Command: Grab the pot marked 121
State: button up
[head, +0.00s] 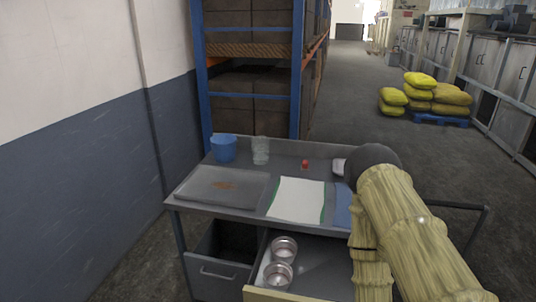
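Two small round metal pots, a rear one (284,248) and a front one (278,275), stand close together in the open drawer (318,262) of a grey cart. Both look open at the top. I cannot read any mark on either pot, so I cannot tell which is 121. My arm reaches in from the lower right, bends at a dark joint over the cart's right side, and runs down past the drawer's right part. My gripper is not in view.
The cart top (235,209) holds a grey tray (222,187), blue bucket (223,148), clear cup (261,150), white sheet (297,199) and small red object (305,164). A wall (80,180) stands left, a rack (251,70) behind. Yellow sacks (420,81) lie far right.

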aim_at(277, 275)
jog(key=k, duration=0.6)
jog(key=z, duration=0.4)
jog(key=i, duration=1.15)
jog(key=z, duration=2.7)
jog(key=k, duration=0.8)
